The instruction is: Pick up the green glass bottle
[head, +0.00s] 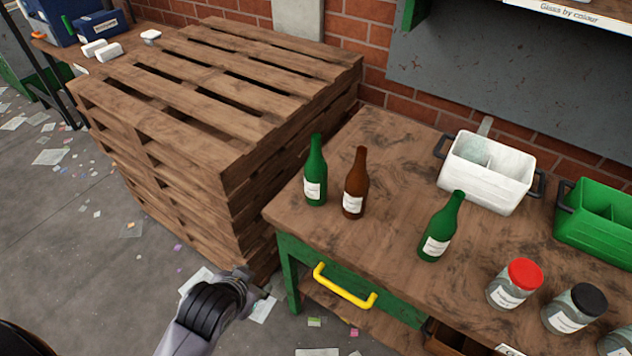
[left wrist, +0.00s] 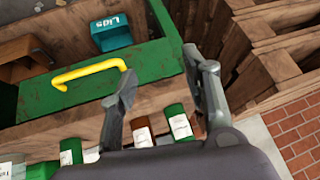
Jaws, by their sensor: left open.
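Two green glass bottles stand upright on the wooden workbench (head: 395,200). One green bottle (head: 315,175) is near the bench's left end, and the other green bottle (head: 440,232) is near its middle. My left gripper (head: 258,284) is low in front of the bench's left end, apart from both bottles. In the left wrist view its fingers (left wrist: 162,75) are spread with nothing gripped. Beyond them in that view, the left-end green bottle (left wrist: 178,120) shows partly, behind the bench edge and gripper. My right gripper does not show.
A brown bottle (head: 355,185) stands close right of the left-end green bottle. A white bin (head: 490,185), a green bin (head: 600,235) and lidded jars (head: 515,285) occupy the right side. Stacked pallets (head: 230,110) adjoin the left. A yellow handle (head: 343,287) projects from the bench front.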

